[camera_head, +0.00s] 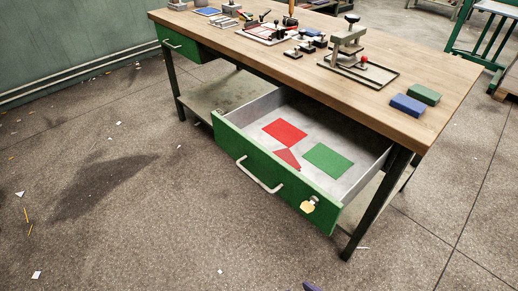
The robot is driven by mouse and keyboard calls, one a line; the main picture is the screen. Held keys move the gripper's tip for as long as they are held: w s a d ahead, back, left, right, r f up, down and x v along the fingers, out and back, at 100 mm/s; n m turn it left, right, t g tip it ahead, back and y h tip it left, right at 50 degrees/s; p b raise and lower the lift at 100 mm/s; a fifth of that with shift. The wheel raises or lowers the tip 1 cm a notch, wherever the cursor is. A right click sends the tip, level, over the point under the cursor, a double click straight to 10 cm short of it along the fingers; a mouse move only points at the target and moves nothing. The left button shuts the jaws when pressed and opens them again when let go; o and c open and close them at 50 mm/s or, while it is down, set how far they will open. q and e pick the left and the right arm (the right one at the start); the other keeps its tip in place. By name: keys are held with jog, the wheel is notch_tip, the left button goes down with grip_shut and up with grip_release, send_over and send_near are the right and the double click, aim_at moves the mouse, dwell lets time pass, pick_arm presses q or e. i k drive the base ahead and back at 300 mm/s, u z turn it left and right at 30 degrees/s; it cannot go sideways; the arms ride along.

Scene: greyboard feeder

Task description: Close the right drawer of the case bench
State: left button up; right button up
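The case bench (290,53) stands at an angle, with a wooden top and dark metal legs. Its right drawer (264,172) has a green front and is pulled well open. A pale bar handle (259,175) and a yellowish tag at a lock (309,205) are on the front. Inside lie a red sheet (285,132), a smaller red piece (288,159) and a green sheet (328,160). Neither gripper can be made out. A small dark purplish tip shows at the bottom edge, too little to identify.
The left drawer (178,44) looks shut. On the bench top are a press tool (347,46), a blue block (408,105), a green block (424,94) and several small tools. A lower shelf (225,93) runs beneath. The floor before the drawer is open, with scattered scraps.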

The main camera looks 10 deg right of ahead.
aim_at(240, 133)
jog(key=z, duration=0.25)
jog(key=i, duration=0.4)
jog(key=z, duration=1.3)
jog(key=k, duration=0.7)
jog(key=u, duration=0.75)
jog(key=i, duration=0.55)
jog(key=u, duration=0.05)
